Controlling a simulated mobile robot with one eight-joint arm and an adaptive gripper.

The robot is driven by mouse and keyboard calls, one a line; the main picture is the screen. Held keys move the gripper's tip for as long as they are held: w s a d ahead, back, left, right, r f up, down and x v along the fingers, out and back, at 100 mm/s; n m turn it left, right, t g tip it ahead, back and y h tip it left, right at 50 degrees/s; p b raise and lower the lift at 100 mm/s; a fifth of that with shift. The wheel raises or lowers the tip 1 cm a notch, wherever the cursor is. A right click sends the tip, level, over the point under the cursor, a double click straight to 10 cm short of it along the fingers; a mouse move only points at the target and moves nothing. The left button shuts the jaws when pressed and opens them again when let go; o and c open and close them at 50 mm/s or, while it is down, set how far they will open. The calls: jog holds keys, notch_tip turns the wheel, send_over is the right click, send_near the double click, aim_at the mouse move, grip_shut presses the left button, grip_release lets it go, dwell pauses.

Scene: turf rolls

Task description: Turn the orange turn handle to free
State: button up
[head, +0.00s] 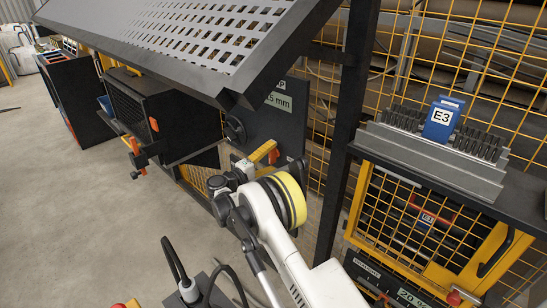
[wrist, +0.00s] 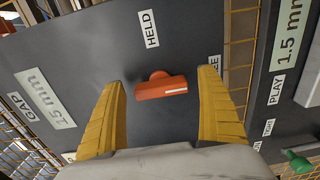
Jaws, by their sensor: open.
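The orange turn handle (wrist: 150,93) is on a dark panel (wrist: 75,50), between my two yellow fingers in the wrist view. It lies roughly level in that picture, with a white line on its right half. A HELD label (wrist: 150,28) is above it. Another label (wrist: 214,66), ending in E, is partly hidden by the right finger. My gripper (wrist: 162,80) is open, with clear gaps on both sides of the handle. In the head view, my gripper (head: 266,155) is at the panel, and a small orange part shows beside the fingers (head: 274,157).
A neighbouring panel has PLAY and 1.5 mm (wrist: 291,30) labels and a green knob (wrist: 299,161). A perforated dark hood (head: 200,35) overhangs at upper left. A dark post (head: 345,130) stands right of my gripper.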

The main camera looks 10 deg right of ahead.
jog(key=v, duration=1.1)
